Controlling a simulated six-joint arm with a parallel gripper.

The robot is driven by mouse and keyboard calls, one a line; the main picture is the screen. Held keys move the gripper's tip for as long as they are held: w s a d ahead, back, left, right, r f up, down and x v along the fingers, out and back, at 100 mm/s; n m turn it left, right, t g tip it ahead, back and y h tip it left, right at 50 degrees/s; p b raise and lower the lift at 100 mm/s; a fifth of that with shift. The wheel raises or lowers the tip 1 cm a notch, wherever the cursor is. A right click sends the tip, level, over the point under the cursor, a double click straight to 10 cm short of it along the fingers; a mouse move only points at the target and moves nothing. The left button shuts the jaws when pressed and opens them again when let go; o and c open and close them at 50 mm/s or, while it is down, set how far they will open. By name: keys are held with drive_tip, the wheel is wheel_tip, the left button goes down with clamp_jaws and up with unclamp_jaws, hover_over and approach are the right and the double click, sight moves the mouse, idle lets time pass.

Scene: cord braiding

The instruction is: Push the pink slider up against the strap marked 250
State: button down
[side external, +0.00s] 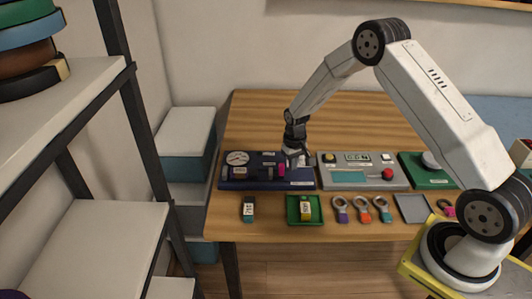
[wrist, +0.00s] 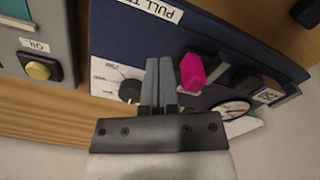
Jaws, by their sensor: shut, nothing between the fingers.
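The pink slider (side external: 281,170) sits on the dark blue panel (side external: 268,184), toward its right half. It shows as a bright pink block in the wrist view (wrist: 192,72). My gripper (side external: 297,160) is low over the panel, just right of the slider in the side view. In the wrist view its closed fingers (wrist: 163,82) are left of the slider, very close; I cannot tell whether they touch. A strap with a small white label (side external: 240,171) is left of the slider, with a gap between; it also shows in the wrist view (wrist: 267,96). Its number is too small to read.
A round gauge (side external: 237,158) is at the panel's left end. A dial knob (wrist: 129,92) is beside my fingers. A grey panel with a red knob (side external: 387,174) adjoins on the right. Several tagged rings and a green tray (side external: 291,216) lie in front.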

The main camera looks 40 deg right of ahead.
drive_tip(key=shift+w+a, duration=2.15)
drive_tip(key=shift+w, duration=0.05)
idle(0.9)
drive_tip(key=shift+s+d, duration=0.2)
drive_tip(key=shift+s+d, duration=0.2)
drive_tip(key=shift+s, duration=0.05)
idle(0.4)
wheel_tip(320, 180, up, 11)
idle(1.1)
